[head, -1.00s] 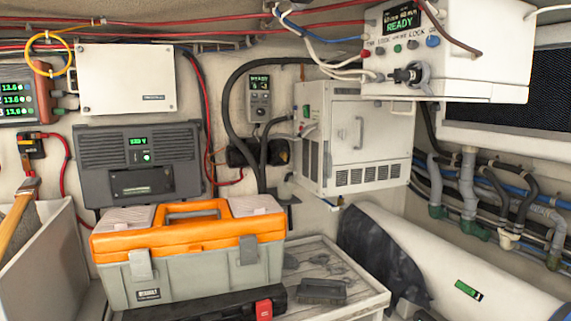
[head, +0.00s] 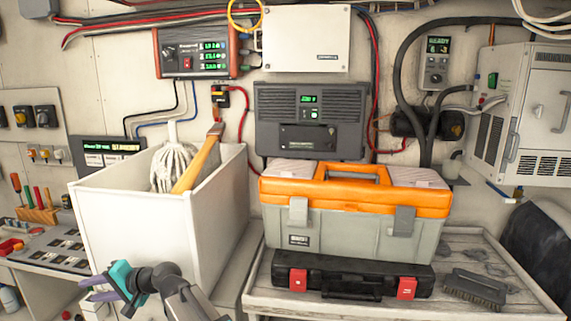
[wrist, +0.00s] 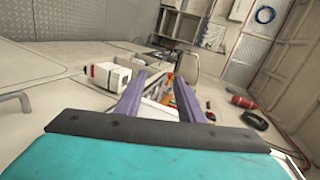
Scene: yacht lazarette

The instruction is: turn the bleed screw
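I cannot make out a bleed screw in either view. My gripper (head: 92,284) shows at the lower left of the head view, in front of the white bin, with teal and purple parts. In the wrist view my gripper (wrist: 160,77) has its two purple fingers apart, with nothing held between them.
A white bin (head: 130,232) holds a mop and a wooden handle. An orange and grey toolbox (head: 355,236), a black case (head: 350,278) and a brush (head: 474,288) are on a bench at the right. A red cylinder (wrist: 243,102) lies on the floor in the wrist view.

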